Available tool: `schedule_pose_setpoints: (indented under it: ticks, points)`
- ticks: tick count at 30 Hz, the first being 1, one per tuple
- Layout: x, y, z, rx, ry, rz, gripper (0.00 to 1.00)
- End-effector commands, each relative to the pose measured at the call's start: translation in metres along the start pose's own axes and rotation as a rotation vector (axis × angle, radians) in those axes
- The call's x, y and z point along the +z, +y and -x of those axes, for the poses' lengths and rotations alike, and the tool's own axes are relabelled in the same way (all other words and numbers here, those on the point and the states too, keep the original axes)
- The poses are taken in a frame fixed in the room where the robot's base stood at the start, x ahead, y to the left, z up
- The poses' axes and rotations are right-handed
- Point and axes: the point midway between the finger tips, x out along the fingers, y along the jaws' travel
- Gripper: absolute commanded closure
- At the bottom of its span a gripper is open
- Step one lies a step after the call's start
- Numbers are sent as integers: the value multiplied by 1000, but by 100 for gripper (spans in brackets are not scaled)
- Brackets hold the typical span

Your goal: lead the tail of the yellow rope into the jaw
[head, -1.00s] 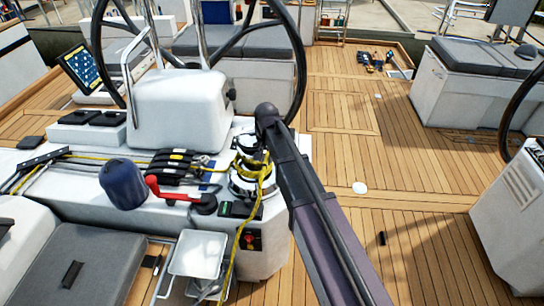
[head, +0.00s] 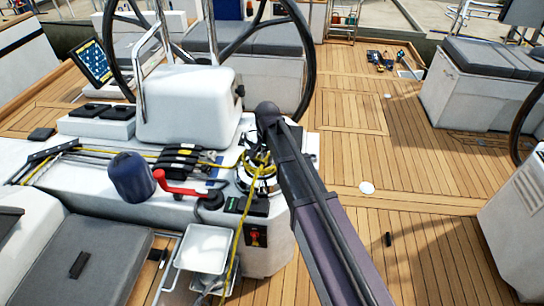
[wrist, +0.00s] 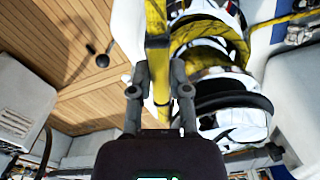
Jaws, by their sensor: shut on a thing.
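The yellow rope (head: 237,240) runs from the rope clutches to the winch (head: 262,186), and a length hangs down past the front of the console. In the wrist view, yellow turns (wrist: 225,45) lie around the white winch drum. My gripper (wrist: 159,80) is shut on the yellow rope, which passes up between its fingers, just left of the winch. A dark ring (wrist: 235,103) shows on the winch; I cannot tell whether it is the jaw. In the head view my arm covers part of the winch, and my fingers are hard to make out.
A red handle (head: 180,188) and a dark blue cylinder (head: 132,179) stand left of the winch. Black clutches (head: 182,158) sit behind them. The steering wheel (head: 300,65) rises behind the winch. White trays (head: 205,246) hang below. The teak deck (head: 350,145) at right is mostly clear.

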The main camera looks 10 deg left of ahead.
Motion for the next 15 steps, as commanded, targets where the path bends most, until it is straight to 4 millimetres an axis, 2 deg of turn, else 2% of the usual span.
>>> schedule_pose_setpoints:
  ticks: [8,15]
  points:
    - [1,-1,0,0,0,-10,100]
    - [8,-12,0,0,1,-123,100]
